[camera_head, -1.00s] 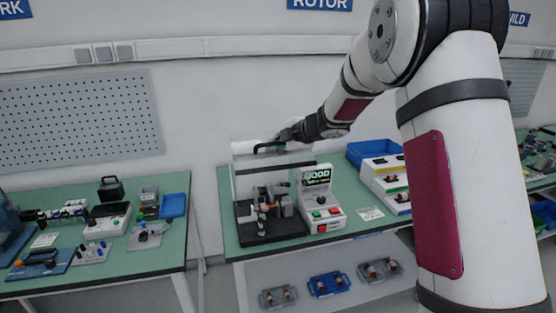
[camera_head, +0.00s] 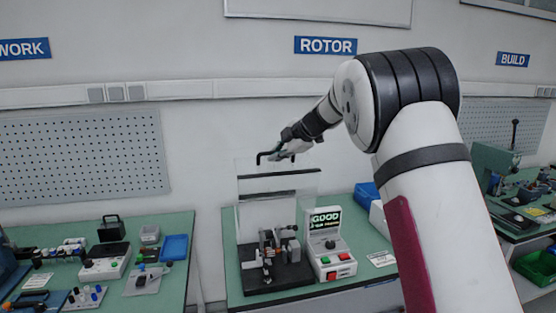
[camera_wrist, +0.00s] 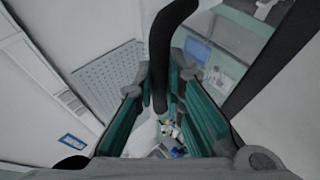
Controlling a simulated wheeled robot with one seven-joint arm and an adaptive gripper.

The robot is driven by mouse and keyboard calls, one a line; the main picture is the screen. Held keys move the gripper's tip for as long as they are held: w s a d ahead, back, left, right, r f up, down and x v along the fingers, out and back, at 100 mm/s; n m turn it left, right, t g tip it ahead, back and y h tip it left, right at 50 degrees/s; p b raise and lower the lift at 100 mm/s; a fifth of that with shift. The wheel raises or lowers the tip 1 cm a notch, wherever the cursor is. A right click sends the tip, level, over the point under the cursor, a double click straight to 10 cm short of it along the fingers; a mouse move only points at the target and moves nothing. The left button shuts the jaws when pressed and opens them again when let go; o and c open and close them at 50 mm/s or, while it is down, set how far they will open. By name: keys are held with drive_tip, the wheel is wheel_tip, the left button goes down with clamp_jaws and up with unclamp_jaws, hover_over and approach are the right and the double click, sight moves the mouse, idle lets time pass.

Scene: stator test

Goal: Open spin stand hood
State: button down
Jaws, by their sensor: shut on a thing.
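The spin stand (camera_head: 275,278) is on the green bench, with a dark base and a small rotor fixture (camera_head: 268,245) on it. Its clear hood (camera_head: 262,212) is raised and tilted above the fixture, with dark strips across it. The black hood handle (camera_head: 264,158) is at the top; in the wrist view it is a thick dark bar (camera_wrist: 160,50) between the fingers. My gripper (camera_head: 279,153) is shut on this handle, its teal fingers on either side of the bar in the wrist view. The exact contact is partly hidden.
A white control box (camera_head: 332,245) reading GOOD stands right of the stand. A blue bin (camera_head: 366,194) is behind my arm. The left bench (camera_head: 178,245) holds several tools and parts. The wall is close behind the hood.

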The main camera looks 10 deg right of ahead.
drive_tip(key=shift+w+f, duration=0.1)
idle(0.4)
drive_tip(key=c, duration=1.9)
unclamp_jaws()
drive_tip(key=v, duration=1.2)
drive_tip(key=shift+w, duration=0.1)
drive_tip(key=shift+c, duration=0.7)
